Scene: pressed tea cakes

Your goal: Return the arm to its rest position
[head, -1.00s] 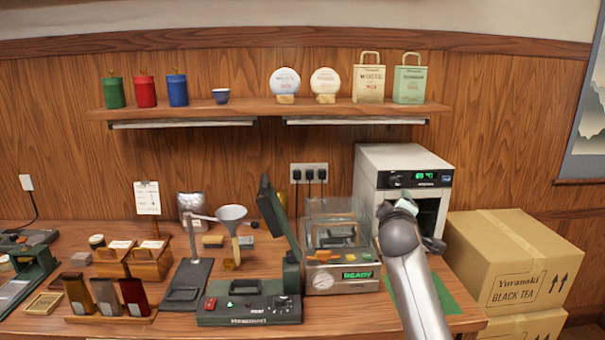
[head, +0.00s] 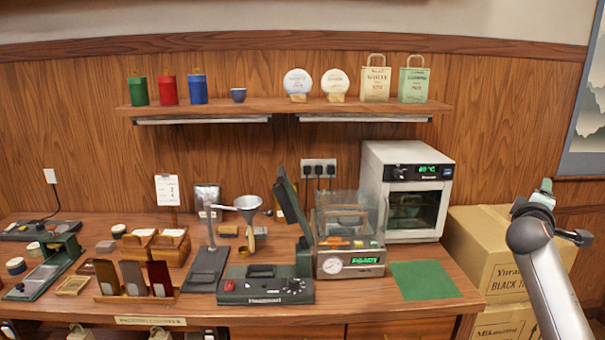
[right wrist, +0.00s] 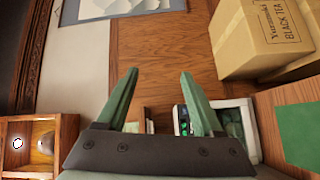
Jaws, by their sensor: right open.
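My right gripper (right wrist: 158,100) shows its two green fingers spread apart with nothing between them in the right wrist view. In the head view my right arm comes in from the lower right, and the hand is in front of the cardboard boxes, largely hidden behind my own wrist. It is to the right of the white oven (head: 408,190) and clear of the table (head: 420,312). My left gripper is in neither view.
Stacked cardboard boxes (head: 500,265) stand right of the table, behind my right arm. The oven door is shut. A green mat (head: 424,281) lies bare before it. A press (head: 265,285) and a clear-covered machine (head: 350,262) stand left of the mat.

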